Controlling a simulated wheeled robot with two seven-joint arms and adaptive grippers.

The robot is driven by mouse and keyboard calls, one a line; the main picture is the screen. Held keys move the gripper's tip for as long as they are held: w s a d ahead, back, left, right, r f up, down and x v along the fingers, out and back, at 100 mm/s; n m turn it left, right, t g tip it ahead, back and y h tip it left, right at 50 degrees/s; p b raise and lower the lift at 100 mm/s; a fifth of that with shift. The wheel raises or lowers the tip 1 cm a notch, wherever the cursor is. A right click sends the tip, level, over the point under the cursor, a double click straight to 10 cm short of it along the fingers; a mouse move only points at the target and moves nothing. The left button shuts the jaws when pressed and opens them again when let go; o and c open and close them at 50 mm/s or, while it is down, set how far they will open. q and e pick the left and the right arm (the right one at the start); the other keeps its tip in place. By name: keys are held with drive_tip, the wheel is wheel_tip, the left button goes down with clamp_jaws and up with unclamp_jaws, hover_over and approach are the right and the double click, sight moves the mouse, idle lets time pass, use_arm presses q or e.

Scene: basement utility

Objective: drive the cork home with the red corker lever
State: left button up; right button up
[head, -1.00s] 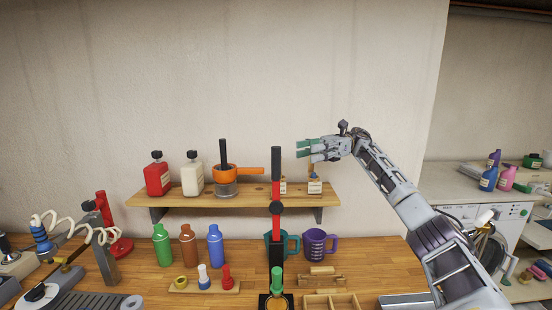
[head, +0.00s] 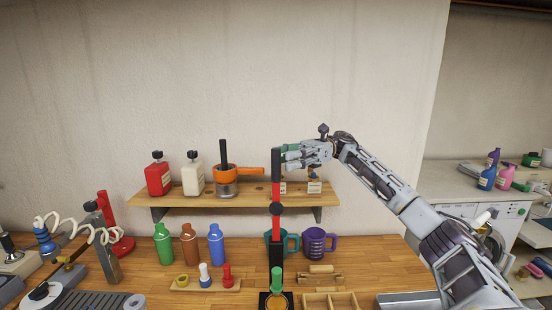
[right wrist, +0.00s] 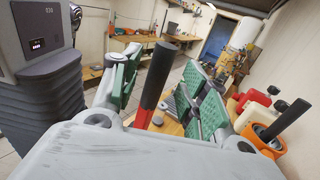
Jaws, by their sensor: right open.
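The corker (head: 276,247) stands upright on the wooden bench, with its red lever (head: 276,194) pointing up and ending in a black grip (head: 276,163). A green bottle (head: 277,280) stands at the corker's base; I cannot make out the cork. My right gripper (head: 288,155) is open at the height of the black grip, its fingers pointing left and their tips beside it. In the right wrist view the black grip (right wrist: 158,78) and red lever (right wrist: 143,119) show between the two green-padded fingers, with space either side. My left gripper is not in view.
Teal and purple mugs (head: 316,244), several colored bottles and a divided wooden tray (head: 330,295) crowd the bench. The air above is clear.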

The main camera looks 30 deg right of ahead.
sight(276, 160)
drive_tip(key=shift+s+a+p, duration=0.1)
drive_tip(key=shift+a+p, duration=0.35)
drive_tip(key=shift+a, duration=1.35)
clamp_jaws()
